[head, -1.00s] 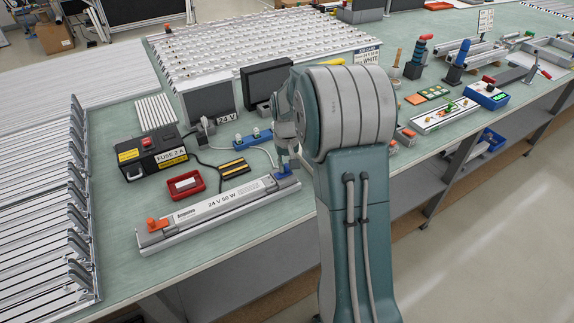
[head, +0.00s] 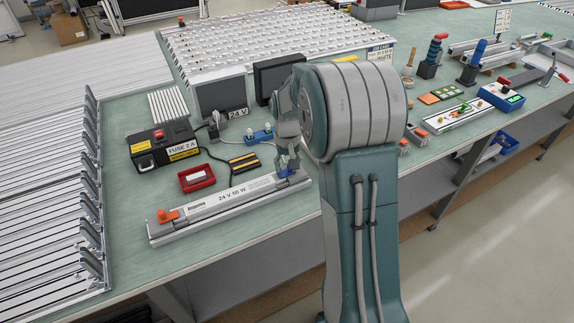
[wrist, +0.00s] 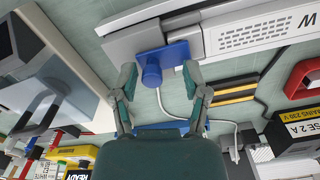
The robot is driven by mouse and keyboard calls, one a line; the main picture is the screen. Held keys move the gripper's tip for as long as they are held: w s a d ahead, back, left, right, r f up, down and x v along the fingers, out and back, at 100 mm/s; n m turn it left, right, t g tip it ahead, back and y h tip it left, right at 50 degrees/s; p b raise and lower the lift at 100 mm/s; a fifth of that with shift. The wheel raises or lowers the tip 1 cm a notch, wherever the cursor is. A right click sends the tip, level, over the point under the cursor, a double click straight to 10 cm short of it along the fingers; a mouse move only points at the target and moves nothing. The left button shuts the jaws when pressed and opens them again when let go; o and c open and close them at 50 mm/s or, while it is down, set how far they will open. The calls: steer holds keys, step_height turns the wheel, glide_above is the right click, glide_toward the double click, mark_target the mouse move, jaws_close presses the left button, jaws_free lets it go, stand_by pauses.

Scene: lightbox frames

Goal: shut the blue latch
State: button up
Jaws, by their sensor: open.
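The blue latch (wrist: 164,60) is a flat blue plate with a round knob, on the end of the grey 24 V 50 W driver rail. In the wrist view it sits between and just beyond the fingertips of my open gripper (wrist: 158,78). No finger clearly touches it. In the head view the latch (head: 292,177) is partly hidden by my gripper (head: 287,163), which is right above it. The long driver rail (head: 228,207) lies on the bench, with an orange latch (head: 167,215) at its other end.
A black fuse box (head: 162,146), a red tray (head: 196,178) and a black-and-yellow block (head: 244,162) stand behind the rail. A blue connector block (head: 259,136) with a white cable is near my gripper. The bench's front edge runs close before the rail.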

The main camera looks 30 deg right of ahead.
mark_target(287, 171)
step_height(287, 171, up, 12)
steer(key=shift+f, duration=0.2)
steer(key=shift+a, duration=0.15)
stand_by(0.4)
steer(key=s+a+r+n+t, duration=0.1)
steer(key=s+a+r, duration=0.3)
steer(key=s, duration=0.2)
steer(key=s+a+r+t, duration=0.2)
steer(key=s+a+r, duration=0.1)
steer(key=s, duration=0.4)
steer(key=s+a+f+n+t, duration=0.1)
steer(key=s+a, duration=0.3)
steer(key=s, duration=0.8)
steer(key=shift+s+a+f+n+t, duration=0.15)
steer(key=shift+s+f+n+t, duration=0.2)
steer(key=shift+t, duration=0.45)
steer(key=shift+o, duration=0.4)
steer(key=shift+w, duration=0.1)
stand_by(1.2)
